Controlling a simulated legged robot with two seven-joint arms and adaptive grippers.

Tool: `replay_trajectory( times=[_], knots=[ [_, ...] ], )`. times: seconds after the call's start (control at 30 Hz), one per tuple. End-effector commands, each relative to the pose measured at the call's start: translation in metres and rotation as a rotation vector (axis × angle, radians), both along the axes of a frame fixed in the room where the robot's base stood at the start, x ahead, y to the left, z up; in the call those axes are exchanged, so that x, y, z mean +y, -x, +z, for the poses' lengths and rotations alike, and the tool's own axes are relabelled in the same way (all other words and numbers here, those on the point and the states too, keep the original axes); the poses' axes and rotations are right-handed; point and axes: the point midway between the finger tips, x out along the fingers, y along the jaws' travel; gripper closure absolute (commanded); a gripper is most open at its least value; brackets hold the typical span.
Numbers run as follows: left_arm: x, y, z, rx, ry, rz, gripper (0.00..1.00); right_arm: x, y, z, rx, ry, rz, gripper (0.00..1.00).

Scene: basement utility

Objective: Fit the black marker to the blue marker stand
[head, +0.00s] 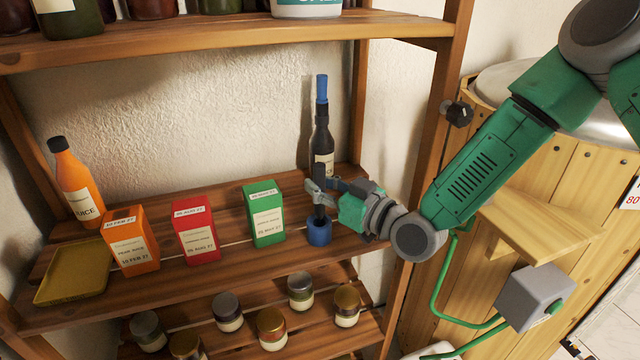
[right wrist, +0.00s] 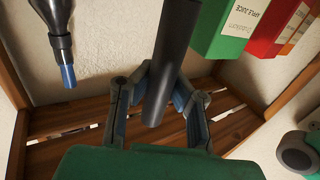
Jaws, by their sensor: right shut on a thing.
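The black marker (head: 319,211) is upright in my right gripper (head: 322,190), whose fingers are shut on it. The marker also shows in the right wrist view (right wrist: 174,65), between the fingers (right wrist: 155,95). The blue marker stand (head: 318,235) is a small blue cup on the middle shelf, directly below the marker. The marker's lower end meets the stand's top in the head view; I cannot tell whether it is inside or just above. The stand does not show in the right wrist view. My left gripper is not in view.
A dark bottle with a blue cap (head: 322,140) stands close behind the gripper. Green (head: 265,213), red (head: 195,230) and orange (head: 131,242) cartons, an orange juice bottle (head: 75,185) and a yellow tray (head: 75,274) are to the left. A wooden post (head: 425,150) is close on the right.

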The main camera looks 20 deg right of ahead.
Motion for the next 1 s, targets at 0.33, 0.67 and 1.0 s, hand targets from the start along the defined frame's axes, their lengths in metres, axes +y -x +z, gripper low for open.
replay_trajectory(
  times=[0.33, 0.67, 1.0],
  knots=[
    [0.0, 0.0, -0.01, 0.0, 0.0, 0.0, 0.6, -0.003, 0.0, -0.012, -0.001, -0.003, -0.002, 1.0],
    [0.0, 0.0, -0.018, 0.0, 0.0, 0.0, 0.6, -0.001, 0.0, -0.022, 0.0, 0.0, -0.001, 1.0],
    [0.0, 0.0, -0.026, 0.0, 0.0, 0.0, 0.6, -0.002, 0.0, -0.033, 0.001, -0.002, -0.002, 1.0]
  ],
)
